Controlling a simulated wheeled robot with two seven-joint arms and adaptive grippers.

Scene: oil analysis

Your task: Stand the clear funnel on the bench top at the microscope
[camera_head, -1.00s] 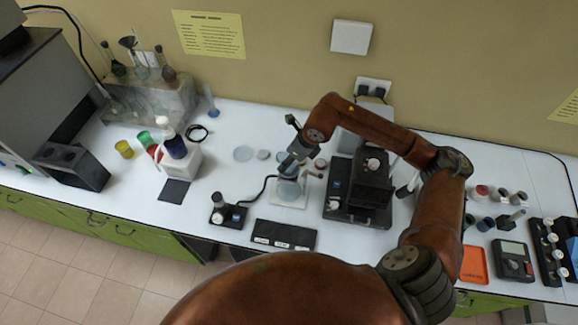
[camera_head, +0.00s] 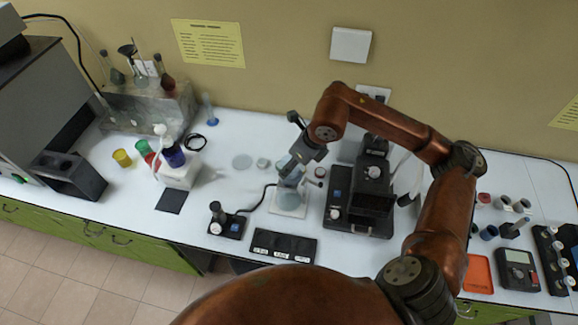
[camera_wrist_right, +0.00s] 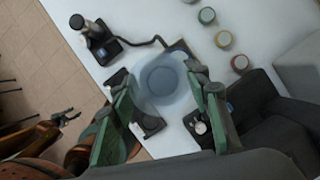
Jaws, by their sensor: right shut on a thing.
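My right gripper (camera_head: 298,165) points down over the bench, just left of the black microscope (camera_head: 362,190). In the wrist view the right gripper's fingers (camera_wrist_right: 168,108) close on the clear funnel (camera_wrist_right: 160,72), seen as a wide translucent round rim between them. In the head view the funnel (camera_head: 289,187) is a faint pale shape under the gripper, over a small white plate (camera_head: 290,210). I cannot tell whether it touches the plate. My left gripper (camera_wrist_right: 67,117) shows small at the left of the wrist view; its opening is unclear.
A small black device (camera_head: 227,222) with a cable and a dark labelled tray (camera_head: 283,246) lie in front. A bottle on a white box (camera_head: 178,174) and coloured cups (camera_head: 122,158) stand left. An orange tray (camera_head: 478,272) and a meter (camera_head: 517,270) lie right.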

